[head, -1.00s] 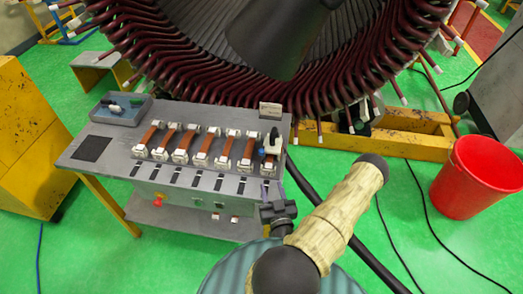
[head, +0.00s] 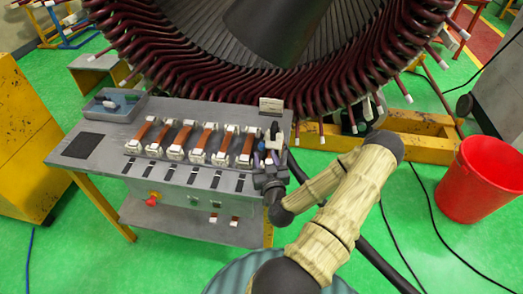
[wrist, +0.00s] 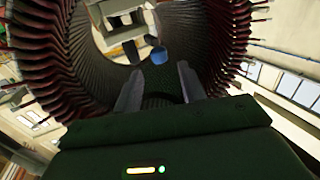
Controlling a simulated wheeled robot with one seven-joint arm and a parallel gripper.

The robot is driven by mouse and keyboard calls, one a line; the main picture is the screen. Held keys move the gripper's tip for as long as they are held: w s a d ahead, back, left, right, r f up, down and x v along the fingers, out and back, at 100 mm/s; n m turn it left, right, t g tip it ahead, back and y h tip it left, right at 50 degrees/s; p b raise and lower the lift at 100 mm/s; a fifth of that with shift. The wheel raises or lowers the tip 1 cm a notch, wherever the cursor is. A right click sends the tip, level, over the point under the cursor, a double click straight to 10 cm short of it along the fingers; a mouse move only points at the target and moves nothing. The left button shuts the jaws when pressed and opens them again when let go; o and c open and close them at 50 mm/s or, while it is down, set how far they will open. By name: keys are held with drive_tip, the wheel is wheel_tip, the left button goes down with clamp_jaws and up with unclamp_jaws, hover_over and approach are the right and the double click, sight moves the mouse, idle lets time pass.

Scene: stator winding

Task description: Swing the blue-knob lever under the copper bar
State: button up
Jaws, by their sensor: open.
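My gripper (head: 268,160) is at the right end of the grey bench, close to the last station of the row. In the wrist view my gripper (wrist: 160,72) is open, its two fingers apart with nothing held between them. A blue knob (wrist: 159,54) shows just beyond the fingertips, between them in the picture; I cannot tell the depth gap. Copper bars (head: 206,136) sit in white holders in a row along the bench. The lever's arm and the bar at the right-end station are mostly hidden by my gripper in the head view.
The large stator with dark red coil ends (head: 300,98) stands right behind the bench (head: 115,130). A small grey tray (head: 115,106) sits at the bench's back left, a small sign (head: 270,104) at its back right. A red bucket (head: 477,185) stands on the floor at right.

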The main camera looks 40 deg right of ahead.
sight(262, 145)
drive_tip(key=p+x, duration=0.2)
drive_tip(key=x, duration=0.3)
drive_tip(key=shift+w+d+r, duration=0.15)
drive_tip(key=shift+w, duration=0.05)
drive_tip(key=shift+w+d, duration=0.2)
drive_tip(key=shift+w, duration=0.15)
clamp_jaws()
